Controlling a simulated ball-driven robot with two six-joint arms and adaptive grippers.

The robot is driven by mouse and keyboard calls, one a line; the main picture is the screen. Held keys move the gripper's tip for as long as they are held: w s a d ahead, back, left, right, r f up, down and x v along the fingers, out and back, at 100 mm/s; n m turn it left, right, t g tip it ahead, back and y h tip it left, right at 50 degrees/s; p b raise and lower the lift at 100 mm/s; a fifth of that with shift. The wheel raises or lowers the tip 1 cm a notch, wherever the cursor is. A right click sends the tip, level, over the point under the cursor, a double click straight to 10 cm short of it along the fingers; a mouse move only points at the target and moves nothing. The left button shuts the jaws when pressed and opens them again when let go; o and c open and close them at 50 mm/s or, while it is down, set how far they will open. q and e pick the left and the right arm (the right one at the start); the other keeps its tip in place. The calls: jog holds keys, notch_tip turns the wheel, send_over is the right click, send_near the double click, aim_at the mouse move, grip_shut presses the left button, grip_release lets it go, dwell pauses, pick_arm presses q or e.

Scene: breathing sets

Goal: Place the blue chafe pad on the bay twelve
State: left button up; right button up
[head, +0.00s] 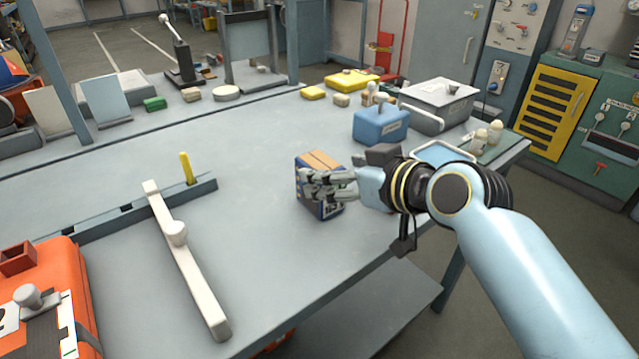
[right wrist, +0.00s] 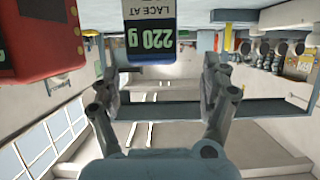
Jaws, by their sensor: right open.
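My right gripper (head: 328,184) is open at a small box (head: 320,209) with a dark blue front and tan top, standing on the grey table. In the right wrist view the box (right wrist: 148,30) appears upside down, with "220 g" and "LACE AT" on it. The open right fingers (right wrist: 162,85) show below it, one toward each side; I cannot tell whether they touch it. I cannot tell whether this box is the blue chafe pad. No marking that reads clearly as bay twelve is visible. My left gripper is not in view.
An orange case (head: 60,265) with a partly cut-off "2" label is at lower left. A white bar (head: 190,270) with a knob lies beside it, near a grey rail (head: 135,212). A blue case (head: 381,127) stands behind my gripper. The table's middle (head: 240,150) is clear.

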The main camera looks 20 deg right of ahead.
aim_at(330, 168)
jog(key=x, duration=0.6)
jog(key=shift+w+d+f, duration=0.15)
jog(key=shift+w+d, duration=0.15)
jog(key=shift+w, duration=0.1)
grip_shut()
